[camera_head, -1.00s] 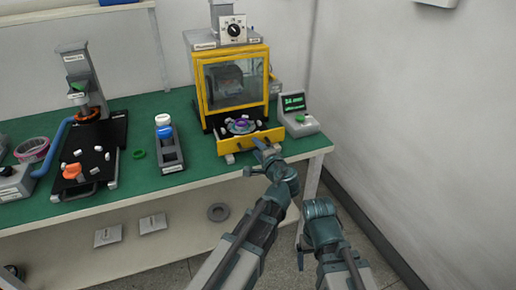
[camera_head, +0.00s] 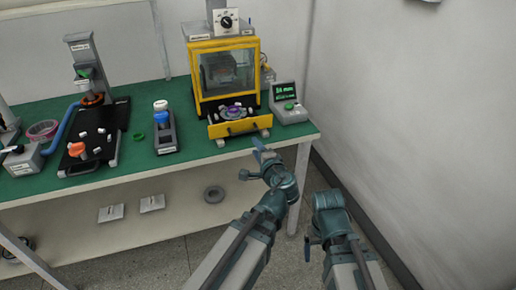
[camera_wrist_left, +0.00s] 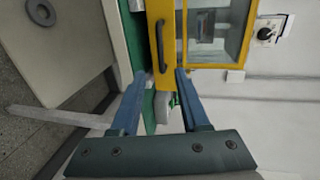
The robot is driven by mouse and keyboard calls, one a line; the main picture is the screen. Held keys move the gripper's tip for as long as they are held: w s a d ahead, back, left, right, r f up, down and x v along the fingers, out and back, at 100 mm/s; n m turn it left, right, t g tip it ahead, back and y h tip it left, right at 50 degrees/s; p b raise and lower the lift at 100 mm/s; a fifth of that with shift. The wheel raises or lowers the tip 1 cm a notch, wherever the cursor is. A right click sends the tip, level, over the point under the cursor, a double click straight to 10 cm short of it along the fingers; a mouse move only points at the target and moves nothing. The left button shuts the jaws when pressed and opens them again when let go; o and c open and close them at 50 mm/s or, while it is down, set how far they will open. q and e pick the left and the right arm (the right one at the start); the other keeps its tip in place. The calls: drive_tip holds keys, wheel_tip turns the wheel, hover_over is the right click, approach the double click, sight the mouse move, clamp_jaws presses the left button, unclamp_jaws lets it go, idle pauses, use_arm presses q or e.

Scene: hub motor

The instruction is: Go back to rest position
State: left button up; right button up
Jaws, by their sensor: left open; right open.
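My left gripper (camera_head: 251,161) is in front of the table's front edge in the head view, just below the yellow machine (camera_head: 228,83). In the left wrist view its two blue fingers (camera_wrist_left: 157,88) stand apart with nothing held between them. The machine's yellow drawer (camera_head: 233,124) is pulled out, and a round part with a purple centre (camera_head: 233,112) lies in it. The left fingers are apart from the drawer handle (camera_wrist_left: 161,46). My right gripper (camera_head: 310,246) hangs low at the right, in front of the table; its fingers are hard to make out and I see nothing in it.
The green-topped table (camera_head: 200,154) holds a small display box (camera_head: 289,105), a bottle holder (camera_head: 165,136), a black press station (camera_head: 97,140) and a pink tape roll (camera_head: 42,131). Grey wall stands to the right.

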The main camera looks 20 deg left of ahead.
use_arm(q)
drive_tip(key=s+d+f+n+g+h, duration=0.3)
drive_tip(key=s+f+n+g, duration=0.2)
drive_tip(key=s+f+g, duration=0.5)
drive_tip(key=s+d+f+n+g+h, duration=0.25)
drive_tip(key=s+d+f+h, duration=0.35)
drive_tip(key=s+d, duration=0.45)
wheel_tip(320, 180, up, 16)
drive_tip(key=y+p, duration=0.1)
drive_tip(key=p, duration=1.6)
drive_tip(key=shift+a+g, duration=0.3)
drive_tip(key=shift+g, duration=0.05)
drive_tip(key=shift+w+f, duration=0.1)
drive_tip(key=shift+f, duration=0.05)
